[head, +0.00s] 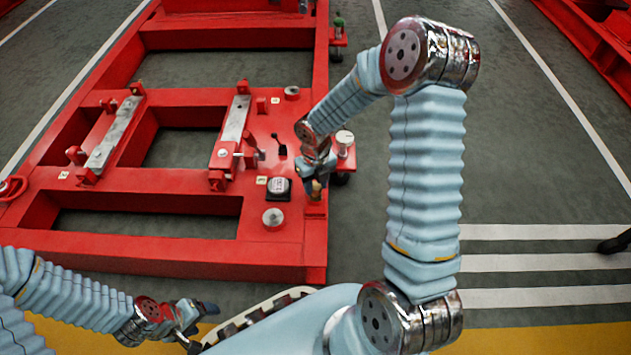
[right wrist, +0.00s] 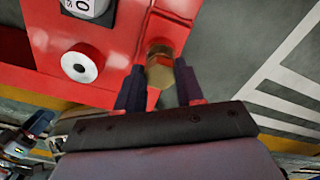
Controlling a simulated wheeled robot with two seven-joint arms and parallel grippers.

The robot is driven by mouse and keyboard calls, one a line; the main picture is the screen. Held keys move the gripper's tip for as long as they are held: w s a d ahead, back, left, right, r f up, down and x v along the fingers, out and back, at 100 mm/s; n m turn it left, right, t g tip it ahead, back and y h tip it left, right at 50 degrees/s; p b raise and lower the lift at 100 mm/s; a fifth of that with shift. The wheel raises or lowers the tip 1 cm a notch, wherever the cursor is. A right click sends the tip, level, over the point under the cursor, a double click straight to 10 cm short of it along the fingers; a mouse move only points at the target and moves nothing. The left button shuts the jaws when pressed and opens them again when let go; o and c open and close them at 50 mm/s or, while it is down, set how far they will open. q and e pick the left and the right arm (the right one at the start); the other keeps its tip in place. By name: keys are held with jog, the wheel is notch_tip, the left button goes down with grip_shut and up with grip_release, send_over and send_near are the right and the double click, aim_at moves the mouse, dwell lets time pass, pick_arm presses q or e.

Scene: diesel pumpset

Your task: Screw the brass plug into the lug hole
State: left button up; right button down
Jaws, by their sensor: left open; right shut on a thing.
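The brass plug (right wrist: 159,74) is between the fingers of my right gripper (right wrist: 158,86), which is shut on it. In the head view my right gripper (head: 316,184) is at the right edge of the red frame, and the plug shows only as a small brass spot. A red lug (head: 316,209) sticks out of the frame there, and it also shows beyond the plug in the right wrist view (right wrist: 174,36). The lug hole is hidden, so I cannot tell whether the plug is in it. My left gripper (head: 196,316) is open and empty, in front of the frame.
The red pumpset frame (head: 180,255) fills the left and middle. A round black-and-white gauge (head: 279,187), a silver round fitting (head: 273,217) and a white-topped knob (head: 344,138) are close to my right gripper.

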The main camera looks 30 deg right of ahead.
dwell(0.4)
jog(key=shift+p, duration=0.3)
jog(key=shift+f+b, duration=0.8)
jog(key=shift+f, duration=0.45)
jog(key=shift+p, duration=0.3)
dwell(0.4)
